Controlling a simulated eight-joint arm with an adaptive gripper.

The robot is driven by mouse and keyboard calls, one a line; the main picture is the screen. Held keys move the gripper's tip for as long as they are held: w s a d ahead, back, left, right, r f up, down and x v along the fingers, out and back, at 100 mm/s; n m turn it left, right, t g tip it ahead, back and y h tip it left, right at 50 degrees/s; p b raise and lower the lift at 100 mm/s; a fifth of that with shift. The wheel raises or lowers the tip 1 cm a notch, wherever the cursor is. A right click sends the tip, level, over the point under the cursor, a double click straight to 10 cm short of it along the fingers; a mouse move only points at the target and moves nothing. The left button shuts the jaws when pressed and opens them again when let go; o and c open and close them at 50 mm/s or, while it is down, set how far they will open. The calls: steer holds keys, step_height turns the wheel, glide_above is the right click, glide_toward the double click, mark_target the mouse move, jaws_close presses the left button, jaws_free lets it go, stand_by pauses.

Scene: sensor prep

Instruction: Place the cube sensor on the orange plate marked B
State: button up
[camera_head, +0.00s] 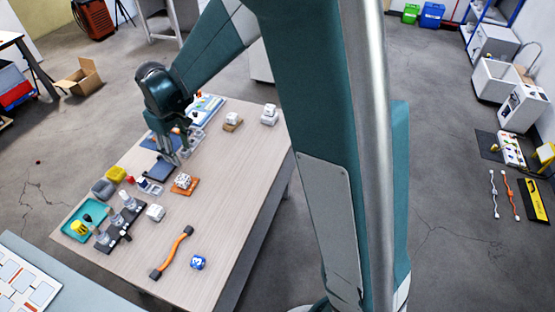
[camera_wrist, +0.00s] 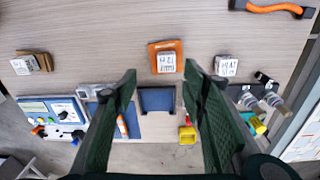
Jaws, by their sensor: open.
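The orange plate (camera_head: 194,187) lies mid-table with a white cube with dark markings (camera_head: 184,180) on it. The wrist view shows the same plate (camera_wrist: 165,45) with the cube (camera_wrist: 167,63) on its lower part. I cannot read a letter B on the plate. Another white cube (camera_head: 155,212) sits on bare tabletop nearby; it also shows in the wrist view (camera_wrist: 226,66), right of the plate. My gripper (camera_head: 174,156) is open and empty, above the table on the far side of the orange plate. Its spread fingers (camera_wrist: 158,75) hold nothing and are apart from the cube.
A brown plate (camera_head: 230,127) with a white cube stands farther back, beside a grey one (camera_head: 269,120). The right tabletop is clear.

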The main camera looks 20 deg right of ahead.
steer(key=s+d+r+m+t, duration=0.3)
steer(key=s+d+r+m, duration=0.1)
steer(key=s+d+r, duration=0.95)
steer(key=s+d+m+t, duration=0.1)
steer(key=s+d+m, duration=0.1)
steer(key=s+d, duration=0.3)
steer(key=s+d+r+m+t, duration=0.1)
steer(key=s+d, duration=0.4)
steer(key=s, duration=0.7)
steer(key=shift+s+d+r+m+t, duration=0.2)
steer(key=shift+s+r+m+t, duration=0.1)
steer(key=shift+m+t, duration=0.4)
